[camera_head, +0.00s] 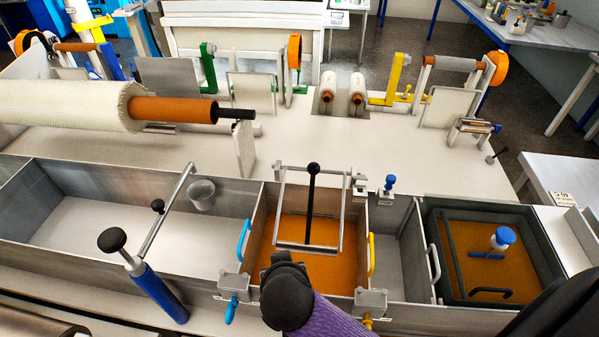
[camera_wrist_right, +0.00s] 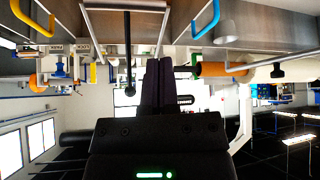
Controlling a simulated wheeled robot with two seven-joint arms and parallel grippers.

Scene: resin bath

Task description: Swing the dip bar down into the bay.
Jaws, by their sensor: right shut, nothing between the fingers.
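The dip bar (camera_head: 307,247) is a grey metal frame over the bay (camera_head: 333,272), which holds orange liquid. A black rod handle ends in a round knob (camera_head: 313,169). I cannot tell whether the lower roller touches the liquid. In the right wrist view, which looks upside down, the black handle (camera_wrist_right: 128,45) hangs beside the fingers. My right gripper (camera_head: 281,258) is at the bay's front edge, on the near side of the bar. In its wrist view the fingers (camera_wrist_right: 158,66) are shut and empty, apart from the handle. My left gripper is out of view.
A blue handle (camera_head: 243,240) and a yellow handle (camera_head: 371,255) flank the bay. A blue-gripped post (camera_head: 157,290) stands at left. A grey tub (camera_head: 452,297) with orange liquid is at right. A fabric-wrapped roll (camera_head: 70,103) lies behind on the left.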

